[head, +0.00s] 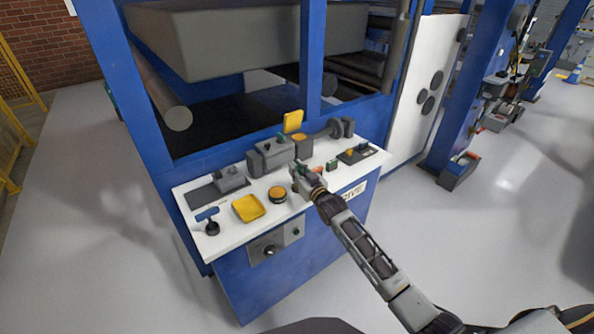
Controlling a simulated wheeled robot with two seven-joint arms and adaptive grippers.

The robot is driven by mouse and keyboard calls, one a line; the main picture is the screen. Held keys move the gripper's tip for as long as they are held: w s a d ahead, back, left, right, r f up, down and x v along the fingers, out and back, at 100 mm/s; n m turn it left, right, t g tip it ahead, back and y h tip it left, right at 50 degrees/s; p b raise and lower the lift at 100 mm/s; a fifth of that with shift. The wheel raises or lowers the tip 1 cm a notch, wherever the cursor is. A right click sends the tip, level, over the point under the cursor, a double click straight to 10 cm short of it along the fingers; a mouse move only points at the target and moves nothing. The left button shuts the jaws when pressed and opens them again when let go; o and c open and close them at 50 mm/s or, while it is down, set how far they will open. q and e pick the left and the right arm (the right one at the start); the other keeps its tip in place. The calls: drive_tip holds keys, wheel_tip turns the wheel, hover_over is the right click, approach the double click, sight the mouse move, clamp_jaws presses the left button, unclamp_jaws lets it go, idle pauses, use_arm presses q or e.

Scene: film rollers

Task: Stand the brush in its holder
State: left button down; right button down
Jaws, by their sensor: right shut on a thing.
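My right gripper (299,174) is over the front right part of the white bench top, with its arm reaching in from the lower right. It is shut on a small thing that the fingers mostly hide. This is probably the brush, but its shape and tilt cannot be made out. I cannot tell for sure which item is the brush holder. A small black stand or cup (212,229) is at the left front corner, with a blue piece (207,214) just behind it, well left of the gripper. My left gripper is not in view.
Blue machine posts (303,100) and a large roller (160,95) stand behind. Open floor lies on both sides.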

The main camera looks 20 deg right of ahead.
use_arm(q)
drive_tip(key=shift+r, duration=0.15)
use_arm(e)
drive_tip(key=shift+f, duration=0.15)
drive_tip(key=c, duration=0.9)
unclamp_jaws()
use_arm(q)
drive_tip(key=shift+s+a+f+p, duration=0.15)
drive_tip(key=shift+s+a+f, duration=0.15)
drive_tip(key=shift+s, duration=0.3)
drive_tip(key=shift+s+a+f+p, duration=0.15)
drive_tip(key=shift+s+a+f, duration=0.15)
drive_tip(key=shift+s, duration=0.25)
use_arm(e)
drive_tip(key=shift+r, duration=0.2)
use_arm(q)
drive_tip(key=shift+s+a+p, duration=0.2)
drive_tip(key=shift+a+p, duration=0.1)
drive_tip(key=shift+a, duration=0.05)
use_arm(e)
drive_tip(key=shift+r, duration=0.35)
